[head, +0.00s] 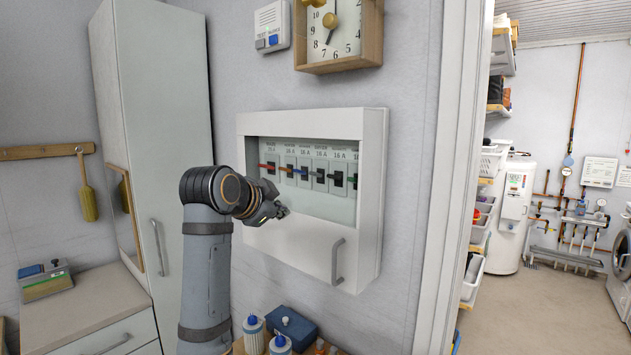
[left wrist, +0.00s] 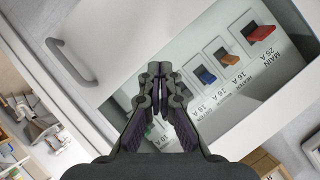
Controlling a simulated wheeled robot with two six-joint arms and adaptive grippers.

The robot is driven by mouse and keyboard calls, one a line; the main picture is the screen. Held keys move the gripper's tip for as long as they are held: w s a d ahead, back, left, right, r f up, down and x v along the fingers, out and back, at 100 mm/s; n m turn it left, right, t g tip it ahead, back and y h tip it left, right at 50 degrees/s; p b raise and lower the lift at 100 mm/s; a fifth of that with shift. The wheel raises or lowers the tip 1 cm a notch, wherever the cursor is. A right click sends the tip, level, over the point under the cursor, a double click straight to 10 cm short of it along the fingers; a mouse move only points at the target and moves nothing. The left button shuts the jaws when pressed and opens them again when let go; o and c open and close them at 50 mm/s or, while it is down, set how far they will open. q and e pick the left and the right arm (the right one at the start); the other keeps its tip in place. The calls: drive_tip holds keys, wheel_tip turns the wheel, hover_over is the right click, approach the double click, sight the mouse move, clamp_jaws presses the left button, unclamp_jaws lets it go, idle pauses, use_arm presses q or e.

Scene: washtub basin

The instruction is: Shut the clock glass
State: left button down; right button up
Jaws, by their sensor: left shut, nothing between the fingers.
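The clock (head: 342,45) hangs at the top of the head view, with a pale face, dark numerals and a wooden frame (head: 343,65). Its upper part is cut off by the picture edge. I cannot tell how its glass stands. My left gripper (head: 283,211) is shut and empty, well below the clock, in front of the lower left part of the white breaker box. In the left wrist view my left gripper (left wrist: 160,72) points at that box, its fingers together at the tips. The clock is not seen there. My right gripper is not in view.
The white breaker box (head: 312,245) has a window over several breakers and a grey handle (head: 338,262). A small white switch unit (head: 271,27) hangs left of the clock. A tall cabinet (head: 165,100) stands left. Bottles and a blue box (head: 292,326) stand below. A doorway opens right.

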use_arm(q)
drive_tip(key=s+d+r+m+t+h, duration=0.1)
drive_tip(key=s+r+m, duration=0.15)
drive_tip(key=r, duration=0.45)
drive_tip(key=s+d+r+m+t, duration=0.1)
drive_tip(key=s+r, duration=0.3)
drive_tip(key=r, duration=0.2)
drive_tip(key=s+d+r+m+h, duration=0.1)
drive_tip(key=s+d+r, duration=0.1)
drive_tip(key=s+r, duration=0.35)
drive_tip(key=s+d+r+m+t+h, duration=0.1)
drive_tip(key=s+d+r+m, duration=0.15)
drive_tip(key=s+r, duration=0.6)
drive_tip(key=s+d+r+m+t+h, duration=0.15)
drive_tip(key=s+r+m, duration=0.25)
drive_tip(key=s+r, duration=0.4)
drive_tip(key=w+d+r+p, duration=0.1)
drive_tip(key=w+p, duration=0.5)
drive_tip(key=w, duration=0.6)
drive_tip(key=shift+w+d+y, duration=0.25)
drive_tip(key=shift+w+y, duration=0.05)
drive_tip(key=shift+y, duration=0.05)
drive_tip(key=shift+d, duration=0.1)
drive_tip(key=shift+r+g, duration=0.1)
drive_tip(key=shift+g, duration=0.15)
